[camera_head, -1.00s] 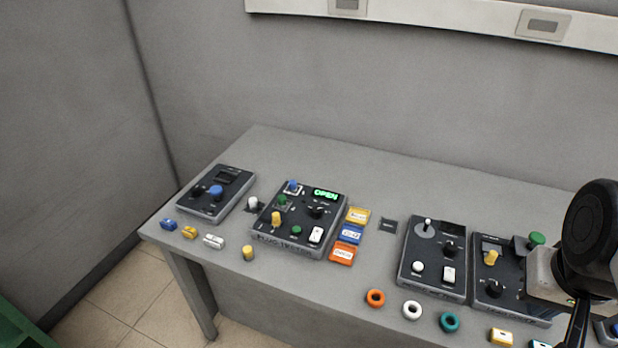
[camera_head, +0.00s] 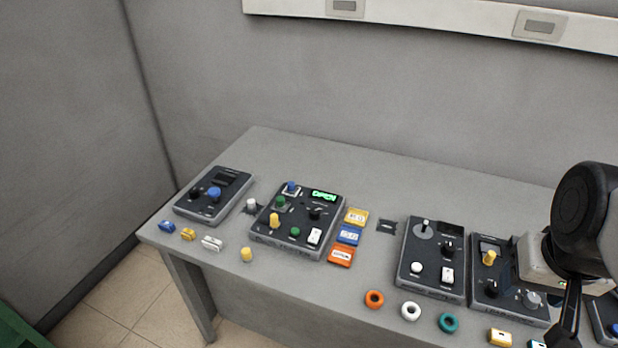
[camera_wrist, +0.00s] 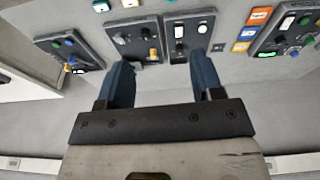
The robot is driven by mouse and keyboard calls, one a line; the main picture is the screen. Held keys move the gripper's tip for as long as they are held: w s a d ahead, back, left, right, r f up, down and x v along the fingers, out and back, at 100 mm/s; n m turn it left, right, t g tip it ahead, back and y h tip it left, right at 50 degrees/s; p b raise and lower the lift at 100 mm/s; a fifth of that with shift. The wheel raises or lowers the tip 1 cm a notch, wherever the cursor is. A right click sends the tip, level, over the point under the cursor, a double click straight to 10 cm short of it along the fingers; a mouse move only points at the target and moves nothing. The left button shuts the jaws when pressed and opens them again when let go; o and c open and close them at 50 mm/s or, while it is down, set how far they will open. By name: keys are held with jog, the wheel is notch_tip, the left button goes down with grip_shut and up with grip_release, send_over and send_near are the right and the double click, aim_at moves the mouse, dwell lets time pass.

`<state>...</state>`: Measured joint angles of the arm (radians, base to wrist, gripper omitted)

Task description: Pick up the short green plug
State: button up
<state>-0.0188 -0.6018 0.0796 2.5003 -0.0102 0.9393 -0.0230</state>
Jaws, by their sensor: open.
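Two small green pieces show on the dark panel with the lit OPEN display. One green piece (camera_head: 281,201) sits at the back left of that panel, and a round green piece (camera_head: 295,231) sits nearer the front. I cannot tell which is the short plug. The front one also shows at the right of the wrist view (camera_wrist: 304,20). A taller yellow peg (camera_head: 274,220) and a blue piece (camera_head: 291,187) stand close by. My gripper (camera_wrist: 162,72) is open and empty, its two blue fingers wide apart above the right-hand panels, well right of the OPEN panel in the head view.
Yellow, blue and orange labels (camera_head: 349,235) lie right of the OPEN panel. The joystick panel (camera_head: 432,258) stands further right. Orange, white and teal rings (camera_head: 448,323) lie along the front edge. The back of the table (camera_head: 370,175) is clear.

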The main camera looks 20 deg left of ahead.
jog(key=w+a+n, duration=0.6)
jog(key=w+a, duration=0.4)
jog(key=w, duration=0.4)
jog(key=n+g, duration=0.3)
jog(key=n, duration=1.1)
send_over(280, 197)
jog(key=f, duration=1.2)
jog(key=d+f, duration=0.1)
jog(key=f, duration=0.6)
jog(key=shift+f, duration=0.1)
jog(key=shift+a+f, duration=0.2)
jog(key=shift+a, duration=0.3)
jog(key=shift+f, duration=1.3)
jog(key=shift+f, duration=0.1)
